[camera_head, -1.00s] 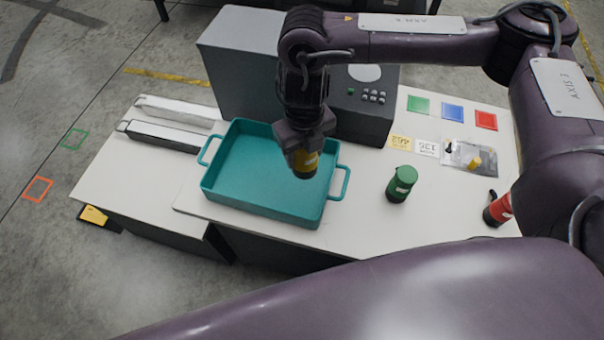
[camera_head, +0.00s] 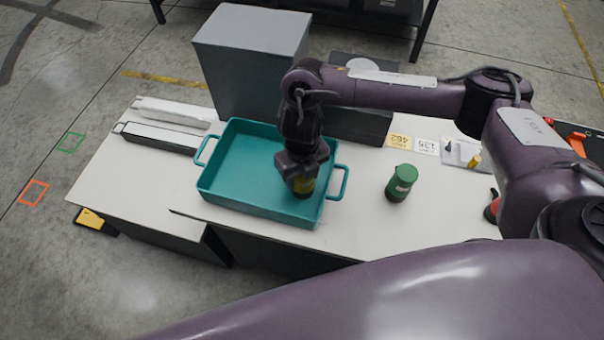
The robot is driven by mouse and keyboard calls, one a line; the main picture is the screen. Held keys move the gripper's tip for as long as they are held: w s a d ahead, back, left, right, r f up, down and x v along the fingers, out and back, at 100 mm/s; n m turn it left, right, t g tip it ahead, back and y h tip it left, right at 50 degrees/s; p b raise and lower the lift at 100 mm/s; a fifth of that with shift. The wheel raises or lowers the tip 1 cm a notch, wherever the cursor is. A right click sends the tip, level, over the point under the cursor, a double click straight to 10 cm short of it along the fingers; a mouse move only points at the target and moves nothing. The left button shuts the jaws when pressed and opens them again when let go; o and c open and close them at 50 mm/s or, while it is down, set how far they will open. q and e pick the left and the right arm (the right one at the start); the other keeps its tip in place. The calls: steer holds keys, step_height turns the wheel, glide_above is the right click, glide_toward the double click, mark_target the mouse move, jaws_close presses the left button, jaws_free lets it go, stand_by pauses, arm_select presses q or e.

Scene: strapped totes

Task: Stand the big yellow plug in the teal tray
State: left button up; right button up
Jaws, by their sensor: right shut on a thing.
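The teal tray (camera_head: 229,201) lies on the white table with a handle at each side. My right gripper (camera_head: 303,188) points down inside the right part of the tray. It is shut on the big yellow plug (camera_head: 304,187), which is upright with a dark lower end. Its lower end is low, at or close to the tray floor; I cannot tell if it touches. The gripper hides the plug's upper part. My left gripper is not in view.
A green plug (camera_head: 402,183) stands on the table right of the tray. A red plug (camera_head: 492,207) is partly hidden by my right arm. A grey box (camera_head: 250,60) stands behind the tray. White bars (camera_head: 165,125) lie at the left. The table (camera_head: 350,215) is clear between tray and green plug.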

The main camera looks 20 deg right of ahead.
steer(key=shift+f, duration=0.15)
steer(key=o, duration=1.2)
steer(key=shift+c, duration=0.2)
steer(key=shift+r, duration=0.3)
step_height(320, 180, up, 12)
steer(key=shift+f+p, duration=0.15)
steer(key=shift+p, duration=0.4)
